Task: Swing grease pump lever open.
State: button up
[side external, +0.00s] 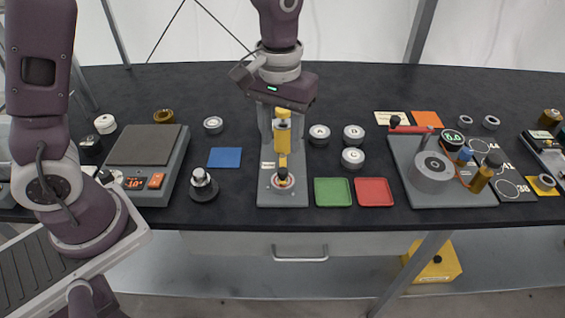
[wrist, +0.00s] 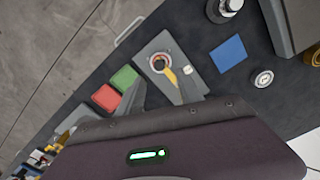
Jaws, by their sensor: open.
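On the right of the bench, a grey base plate (side external: 405,160) carries a silver cylinder (side external: 430,172), a round dial reading about 0.0 (side external: 452,140) and a lever with a red end (side external: 410,128). This looks like the grease pump; its lever lies roughly level across the plate's back. My gripper (side external: 282,138) is open and points down over another grey plate at the bench's middle, well left of the lever. The wrist view shows the fingers (wrist: 163,88) apart near this yellow part.
Green (side external: 333,191) and red (side external: 374,191) trays lie between the two plates. A scale (side external: 145,165) and a blue mat (side external: 225,157) are at left. A brass cylinder (side external: 481,180) stands at the pump plate's right edge.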

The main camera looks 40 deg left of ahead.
aim_at(283, 170)
notch_tip(283, 170, down, 8)
jog(key=shift+w+d+r, duration=0.1)
jog(key=shift+c, duration=0.2)
grip_shut()
dwell(1.3)
